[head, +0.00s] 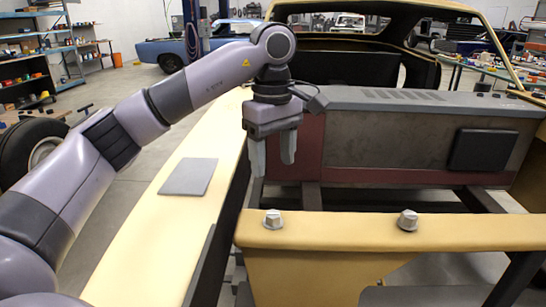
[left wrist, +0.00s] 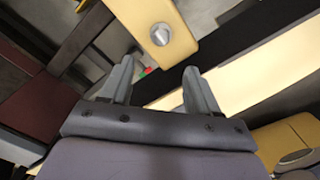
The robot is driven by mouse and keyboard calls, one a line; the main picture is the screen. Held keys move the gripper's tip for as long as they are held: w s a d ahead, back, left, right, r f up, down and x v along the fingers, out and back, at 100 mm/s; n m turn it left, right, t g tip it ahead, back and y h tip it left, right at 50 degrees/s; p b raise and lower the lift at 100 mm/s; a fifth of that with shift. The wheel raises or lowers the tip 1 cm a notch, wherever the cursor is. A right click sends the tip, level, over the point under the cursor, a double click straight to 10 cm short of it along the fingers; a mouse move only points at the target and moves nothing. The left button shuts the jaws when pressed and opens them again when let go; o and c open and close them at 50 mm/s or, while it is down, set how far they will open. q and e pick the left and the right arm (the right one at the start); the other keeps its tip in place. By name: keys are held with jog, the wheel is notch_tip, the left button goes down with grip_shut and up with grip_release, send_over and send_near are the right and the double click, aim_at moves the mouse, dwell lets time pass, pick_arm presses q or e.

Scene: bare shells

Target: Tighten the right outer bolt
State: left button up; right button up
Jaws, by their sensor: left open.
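Two grey hex bolts stand on a yellow crossbar (head: 330,231) in the head view. The left bolt (head: 272,219) is near the bar's left end; the right bolt (head: 408,220) is farther along it. My left gripper (head: 273,164) points down, open and empty, above and behind the left bolt, apart from it. In the left wrist view a bolt (left wrist: 160,34) near the bar's end lies beyond the gap between the open fingers (left wrist: 158,72). How tight either bolt sits cannot be told. My right gripper is not in view.
A long yellow panel (head: 140,240) runs along the left, with a grey flat plate (head: 190,176) on it. Behind the bar is a grey and dark red firewall (head: 390,140) with a black box (head: 483,149). Open space lies between bar and firewall. A tyre (head: 30,150) stands far left.

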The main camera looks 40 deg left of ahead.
pick_arm(q)
jog(key=shift+r, duration=2.5)
